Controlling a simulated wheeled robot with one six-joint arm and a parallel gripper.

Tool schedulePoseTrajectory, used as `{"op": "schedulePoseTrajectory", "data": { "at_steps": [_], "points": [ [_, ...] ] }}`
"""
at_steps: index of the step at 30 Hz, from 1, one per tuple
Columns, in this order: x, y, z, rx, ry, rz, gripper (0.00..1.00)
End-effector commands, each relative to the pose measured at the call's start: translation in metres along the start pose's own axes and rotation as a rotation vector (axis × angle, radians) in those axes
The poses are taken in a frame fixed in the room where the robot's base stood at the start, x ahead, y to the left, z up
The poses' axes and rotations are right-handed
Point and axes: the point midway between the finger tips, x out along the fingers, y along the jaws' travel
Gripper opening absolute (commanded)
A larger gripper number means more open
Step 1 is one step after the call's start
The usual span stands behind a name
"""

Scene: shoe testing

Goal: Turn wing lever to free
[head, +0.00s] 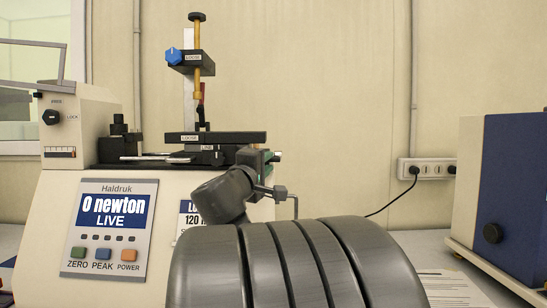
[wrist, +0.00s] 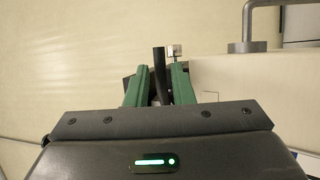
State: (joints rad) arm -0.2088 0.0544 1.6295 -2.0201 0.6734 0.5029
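The wing lever is most likely the small black knob (head: 51,117) on the tester's left housing, between FREE and LOCK labels; its exact angle is too small to read. My gripper (head: 268,158) is at the right end of the tester's black platform, well to the right of that knob and partly hidden by my arm. In the wrist view its green fingers (wrist: 160,75) are apart. A dark upright rod (wrist: 160,70) shows between them, with gaps at its sides; I cannot tell what it belongs to or whether it touches.
The tester's display panel (head: 116,215) reads 0 newton. A post with a blue knob (head: 173,55) rises above the black platform (head: 215,138). A blue and cream box (head: 512,195) stands at right. A wall socket (head: 427,170) and cable are behind. Paper (head: 450,287) lies on the bench.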

Motion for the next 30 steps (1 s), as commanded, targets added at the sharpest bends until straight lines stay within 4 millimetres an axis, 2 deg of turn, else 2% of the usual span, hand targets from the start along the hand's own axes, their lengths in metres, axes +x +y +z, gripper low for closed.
{"op": "schedulePoseTrajectory", "data": {
  "at_steps": [3,9,20,21,24,30],
  "points": [
    [0.024,0.0,0.001,-0.002,-0.003,-0.001,0.22],
    [0.046,0.001,0.0,0.0,-0.001,0.0,0.22],
    [0.052,0.0,0.0,0.0,0.0,0.0,0.22],
    [0.051,0.0,0.0,0.0,0.0,0.0,0.2],
    [0.051,0.0,0.0,0.0,0.0,0.0,0.0],
    [0.051,-0.001,0.0,0.0,0.0,0.0,0.0]
  ]
}}
